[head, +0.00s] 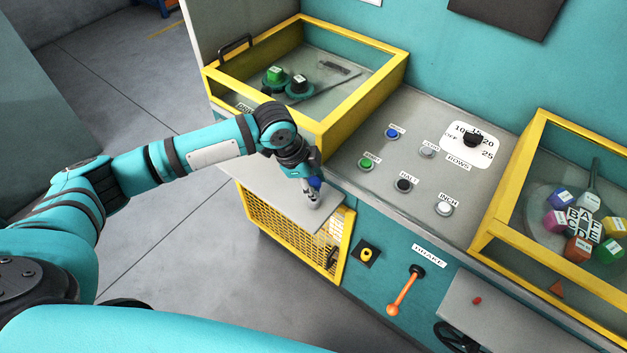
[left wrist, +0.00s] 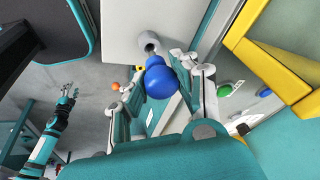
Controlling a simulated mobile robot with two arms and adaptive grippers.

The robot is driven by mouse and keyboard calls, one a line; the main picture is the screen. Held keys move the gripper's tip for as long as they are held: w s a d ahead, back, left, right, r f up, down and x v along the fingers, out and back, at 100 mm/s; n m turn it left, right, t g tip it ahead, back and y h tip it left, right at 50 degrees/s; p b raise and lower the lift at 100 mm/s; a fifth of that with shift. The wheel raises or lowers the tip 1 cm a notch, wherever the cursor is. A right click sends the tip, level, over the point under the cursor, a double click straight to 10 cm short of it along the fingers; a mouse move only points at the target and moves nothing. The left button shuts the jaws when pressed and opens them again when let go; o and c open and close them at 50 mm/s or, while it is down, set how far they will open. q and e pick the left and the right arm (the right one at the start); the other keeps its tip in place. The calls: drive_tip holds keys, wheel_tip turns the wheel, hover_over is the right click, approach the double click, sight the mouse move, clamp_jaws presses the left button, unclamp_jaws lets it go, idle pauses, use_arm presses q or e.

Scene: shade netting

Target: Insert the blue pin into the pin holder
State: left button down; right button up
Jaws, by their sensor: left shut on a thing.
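The blue pin (left wrist: 160,82) has a rounded blue head and a pale shaft. My left gripper (head: 314,185) is shut on its head, above the small grey shelf at the machine's front. The pin holder (left wrist: 148,42) is a short grey ring on this shelf; it also shows in the head view (head: 313,201). The pin's shaft points at the holder's opening and lies very close to it. I cannot tell whether the tip is inside. A second teal arm with a gripper (left wrist: 68,93), mine, shows small at the left of the wrist view; its jaws are unclear.
A yellow-framed box (head: 364,107) stands behind my left arm. A panel with buttons and a dial (head: 472,139) is to its right, then another yellow-framed box (head: 520,165). A yellow mesh guard (head: 290,240) is below the shelf, with an orange brake lever (head: 404,292) to the right.

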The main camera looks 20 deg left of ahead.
use_arm(q)
drive_tip(key=shift+f, duration=0.2)
drive_tip(key=shift+f+p, duration=0.4)
idle(0.6)
drive_tip(key=shift+f+p, duration=0.35)
drive_tip(key=shift+f, duration=0.15)
idle(0.5)
drive_tip(key=shift+f, duration=0.1)
drive_tip(key=shift+f, duration=0.55)
idle(0.4)
drive_tip(key=c, duration=0.9)
unclamp_jaws()
drive_tip(key=shift+r, duration=0.1)
drive_tip(key=v, duration=1.2)
